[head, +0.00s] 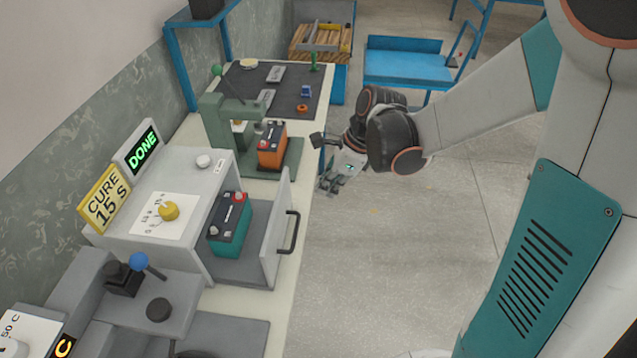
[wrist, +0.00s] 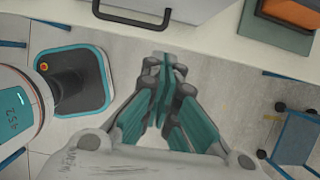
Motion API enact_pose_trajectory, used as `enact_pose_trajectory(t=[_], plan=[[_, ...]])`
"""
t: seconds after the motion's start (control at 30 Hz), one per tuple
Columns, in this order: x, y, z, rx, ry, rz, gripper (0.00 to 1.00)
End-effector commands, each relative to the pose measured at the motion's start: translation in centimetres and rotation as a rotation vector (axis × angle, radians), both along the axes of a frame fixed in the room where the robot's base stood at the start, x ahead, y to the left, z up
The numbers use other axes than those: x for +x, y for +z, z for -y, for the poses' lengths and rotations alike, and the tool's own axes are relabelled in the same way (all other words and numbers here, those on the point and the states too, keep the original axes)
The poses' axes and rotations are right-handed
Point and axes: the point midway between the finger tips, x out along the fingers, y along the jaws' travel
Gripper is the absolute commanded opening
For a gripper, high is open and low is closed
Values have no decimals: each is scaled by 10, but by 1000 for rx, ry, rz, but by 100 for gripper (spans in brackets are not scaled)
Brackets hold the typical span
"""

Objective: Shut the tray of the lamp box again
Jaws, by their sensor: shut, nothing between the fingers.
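The lamp box (head: 172,188) is a grey cabinet with a yellow knob, a yellow sign reading "CURE 15 S" and a display reading "DONE" in green. Its tray (head: 262,238) is pulled out to the right, with a grey front panel and a dark handle (head: 292,232). A teal battery (head: 229,224) with a dark top stands on the tray. My gripper (head: 329,187) is shut and empty, above the floor, beyond and to the right of the tray front. In the wrist view the shut fingers (wrist: 168,62) point toward the tray handle (wrist: 132,14), apart from it.
An orange battery (head: 271,146) stands in a green press (head: 232,122) behind the lamp box. A dark mat (head: 285,82) with small parts lies farther back. A lever with a blue ball (head: 139,261) stands in front. The floor right of the bench is clear; a blue cart (head: 405,62) stands beyond.

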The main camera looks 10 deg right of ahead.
Motion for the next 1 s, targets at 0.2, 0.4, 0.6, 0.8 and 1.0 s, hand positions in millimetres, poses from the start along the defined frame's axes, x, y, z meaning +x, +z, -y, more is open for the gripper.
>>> enact_pose_trajectory(t=[0.2,0.4,0.6,0.8,1.0], plan=[[5,-40,-14,0,4,1,0],[10,-77,-28,-1,4,1,0],[18,-84,-52,-2,6,2,0],[24,-83,-66,-2,4,2,0],[25,-82,-69,-2,3,2,0]])
